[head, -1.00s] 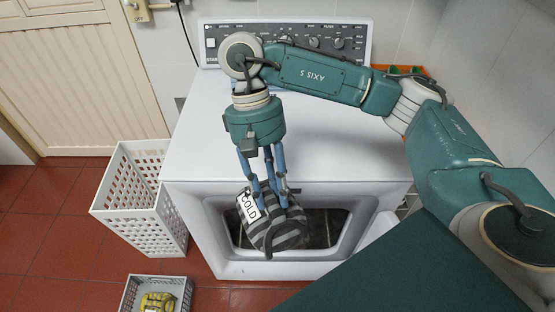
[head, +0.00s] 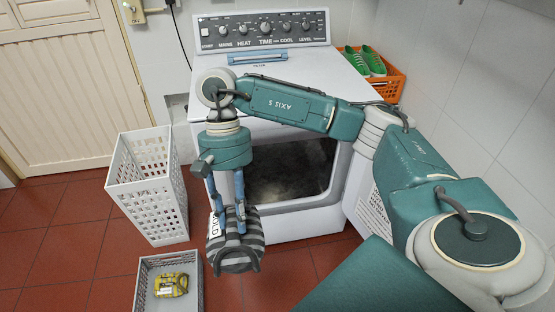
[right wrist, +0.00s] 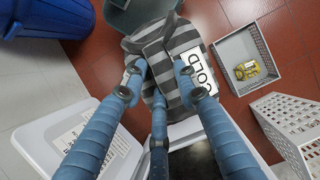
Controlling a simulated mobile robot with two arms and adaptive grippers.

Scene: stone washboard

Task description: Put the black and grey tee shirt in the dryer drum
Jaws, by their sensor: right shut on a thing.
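The black and grey striped tee shirt (head: 238,258) is a bundle with a white "COLD" tag. My right gripper (head: 229,208) points down with its fingers closed on the shirt and holds it in front of the dryer's lower left side. The right wrist view also shows the shirt (right wrist: 170,42) held at the fingertips (right wrist: 163,84). The dryer drum (head: 290,172) shows as a dark open mouth in the white dryer (head: 290,82), behind and right of the shirt. My left gripper is not in view.
The dryer door (head: 368,205) stands open at the right. A white basket (head: 150,190) stands left of the dryer. A grey crate (head: 142,295) with a yellow item lies in front of it. An orange crate (head: 391,86) holds green shoes. A blue bin (right wrist: 45,18) is near the door.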

